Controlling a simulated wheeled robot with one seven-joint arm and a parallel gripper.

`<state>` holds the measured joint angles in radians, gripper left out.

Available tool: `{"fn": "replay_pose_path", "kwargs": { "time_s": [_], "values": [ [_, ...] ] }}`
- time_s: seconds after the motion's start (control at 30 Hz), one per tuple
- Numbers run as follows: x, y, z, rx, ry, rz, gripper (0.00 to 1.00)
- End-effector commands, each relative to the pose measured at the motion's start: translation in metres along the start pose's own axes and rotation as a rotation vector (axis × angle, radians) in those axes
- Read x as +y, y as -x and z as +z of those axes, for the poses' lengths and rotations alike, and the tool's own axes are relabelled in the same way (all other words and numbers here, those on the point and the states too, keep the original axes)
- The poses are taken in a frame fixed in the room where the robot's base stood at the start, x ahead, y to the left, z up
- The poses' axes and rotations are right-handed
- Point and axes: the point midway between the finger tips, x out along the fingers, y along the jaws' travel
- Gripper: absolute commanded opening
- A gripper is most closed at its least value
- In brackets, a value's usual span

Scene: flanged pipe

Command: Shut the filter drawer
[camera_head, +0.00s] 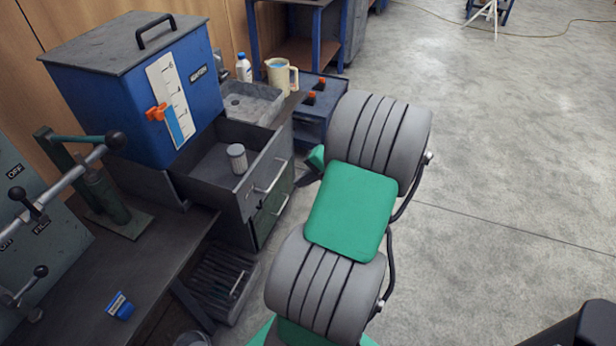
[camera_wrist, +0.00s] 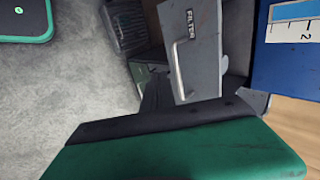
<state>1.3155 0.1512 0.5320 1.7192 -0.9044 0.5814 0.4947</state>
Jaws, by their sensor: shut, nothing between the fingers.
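The filter drawer (camera_head: 218,176) is grey and stands pulled out below the blue tank. A small ribbed cylinder (camera_head: 237,158) stands inside it. Its front, marked FILTER (camera_wrist: 205,55), carries a pale bar handle (camera_head: 272,176), which also shows in the wrist view (camera_wrist: 176,68). My gripper (camera_head: 304,178) is beside the drawer front, on its outer side, and is mostly hidden by my green and grey arm. In the wrist view its dark fingers (camera_wrist: 156,95) are together and empty, close to the drawer front's lower edge. I cannot tell if they touch it.
The blue tank (camera_head: 130,100) with a level gauge stands on the bench behind the drawer. A closed green drawer (camera_head: 271,212) sits below. A bench with levers is at left. Open floor lies right.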

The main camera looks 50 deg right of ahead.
Motion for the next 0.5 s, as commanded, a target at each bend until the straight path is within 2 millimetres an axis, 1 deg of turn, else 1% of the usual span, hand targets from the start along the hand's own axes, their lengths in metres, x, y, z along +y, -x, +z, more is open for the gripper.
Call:
{"fn": "replay_pose_path", "kwargs": {
  "time_s": [0.03,0.17,0.2,0.33,0.5],
  "values": [
    [0.001,-0.013,0.001,-0.005,0.001,0.001,0.0],
    [0.001,-0.041,0.001,-0.005,0.001,0.002,0.0],
    [-0.004,-0.047,0.001,-0.003,0.004,0.001,0.0],
    [-0.017,-0.063,0.001,-0.002,0.004,0.002,0.0],
    [-0.024,-0.072,0.0,0.0,0.002,0.002,0.0]
  ]
}}
